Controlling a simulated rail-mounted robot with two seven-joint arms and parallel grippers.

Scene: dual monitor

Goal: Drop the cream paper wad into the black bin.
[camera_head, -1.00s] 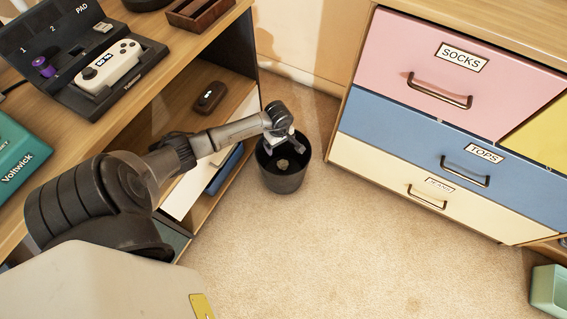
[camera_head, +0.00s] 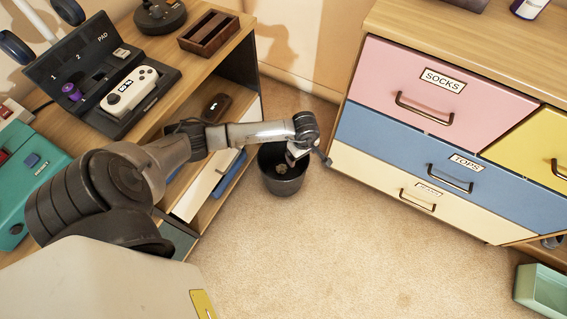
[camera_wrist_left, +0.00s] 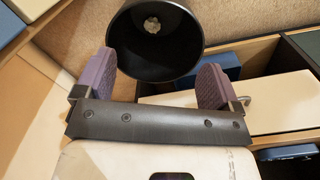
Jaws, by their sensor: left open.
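The black bin (camera_head: 284,181) stands on the carpet between the desk and the drawer unit. The cream paper wad (camera_head: 281,168) lies inside it, near the bottom; in the left wrist view the wad (camera_wrist_left: 152,25) shows deep in the open bin (camera_wrist_left: 178,70). My left gripper (camera_head: 294,157) is at the bin's top right in the head view. In the left wrist view my left gripper (camera_wrist_left: 158,85) is open and empty, its purple pads wide apart, with the bin's mouth beyond them. My right gripper is not in view.
The desk (camera_head: 222,70) with open shelves is on the left, holding a game controller (camera_head: 129,91) in a dark case. The drawer unit (camera_head: 412,133) is on the right. A green box (camera_head: 541,289) sits at the lower right. The carpet (camera_head: 320,255) in front is clear.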

